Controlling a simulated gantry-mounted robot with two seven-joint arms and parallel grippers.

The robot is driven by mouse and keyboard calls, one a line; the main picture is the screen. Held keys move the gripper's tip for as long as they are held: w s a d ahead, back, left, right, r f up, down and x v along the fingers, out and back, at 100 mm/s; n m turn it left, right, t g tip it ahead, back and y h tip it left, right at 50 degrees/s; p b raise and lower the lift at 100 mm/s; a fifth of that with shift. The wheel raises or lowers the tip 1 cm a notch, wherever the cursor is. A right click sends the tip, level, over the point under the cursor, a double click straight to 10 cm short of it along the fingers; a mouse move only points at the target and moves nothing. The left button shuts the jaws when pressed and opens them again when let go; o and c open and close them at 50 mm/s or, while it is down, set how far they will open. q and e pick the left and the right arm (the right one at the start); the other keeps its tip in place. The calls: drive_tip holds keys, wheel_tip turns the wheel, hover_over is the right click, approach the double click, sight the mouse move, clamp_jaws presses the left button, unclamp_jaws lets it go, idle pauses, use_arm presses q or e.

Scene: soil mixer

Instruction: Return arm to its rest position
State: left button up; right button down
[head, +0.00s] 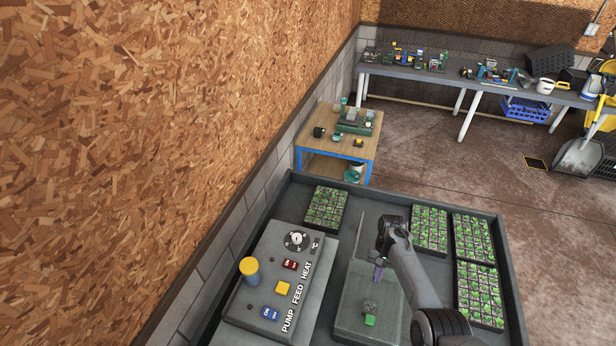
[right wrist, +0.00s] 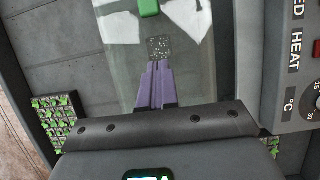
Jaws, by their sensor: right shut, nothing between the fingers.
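My right gripper (head: 379,276) hangs over the glassy grey mixer block (head: 352,318) in the head view, with its arm coming from the lower right. In the right wrist view its purple fingers (right wrist: 155,88) are together with nothing between them. A small speckled dark patch (right wrist: 160,47) lies just past the fingertips there. A green piece (head: 370,320) sits on the mixer block, and it also shows in the right wrist view (right wrist: 149,7). My left gripper is not in view.
A grey control panel (head: 262,313) labelled PUMP, FEED and HEAT stands left of the gripper, with a tall yellow-topped knob (head: 250,268). Seedling trays (head: 327,207) (head: 429,229) lie inside the dark-rimmed table (head: 420,201). A chipboard wall (head: 160,130) closes the left side.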

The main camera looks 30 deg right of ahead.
drive_tip(key=s+f+g, duration=0.1)
drive_tip(key=s+f, duration=0.1)
drive_tip(key=s, duration=0.2)
drive_tip(key=s+f, duration=0.3)
drive_tip(key=s, duration=0.2)
drive_tip(key=s+f+g, duration=0.1)
drive_tip(key=s+f, duration=0.2)
drive_tip(key=s, duration=0.1)
drive_tip(key=shift+s+a+f+g, duration=0.1)
drive_tip(key=shift+s+a+g, duration=0.2)
drive_tip(key=shift+a, duration=0.1)
drive_tip(key=s+a+f+n+h, duration=0.1)
drive_tip(key=s+n+h, duration=0.2)
drive_tip(key=s, duration=0.8)
drive_tip(key=s+a+r+n+t+h+p, duration=0.1)
drive_tip(key=s+a+r+n+t+h, duration=0.15)
drive_tip(key=a+r, duration=0.4)
drive_tip(key=w+a+r+n+t+y, duration=0.1)
drive_tip(key=w+a+r+n+t, duration=0.2)
drive_tip(key=a+r, duration=0.5)
drive_tip(key=w+a+r+n+t+y, duration=0.1)
drive_tip(key=w+a+r+n+t, duration=0.2)
drive_tip(key=a+r, duration=0.4)
wheel_tip(320, 180, up, 5)
drive_tip(key=shift+w+a+r+t, duration=0.1)
drive_tip(key=shift+w+a+t, duration=0.3)
drive_tip(key=shift+w, duration=0.3)
drive_tip(key=shift+y, duration=0.25)
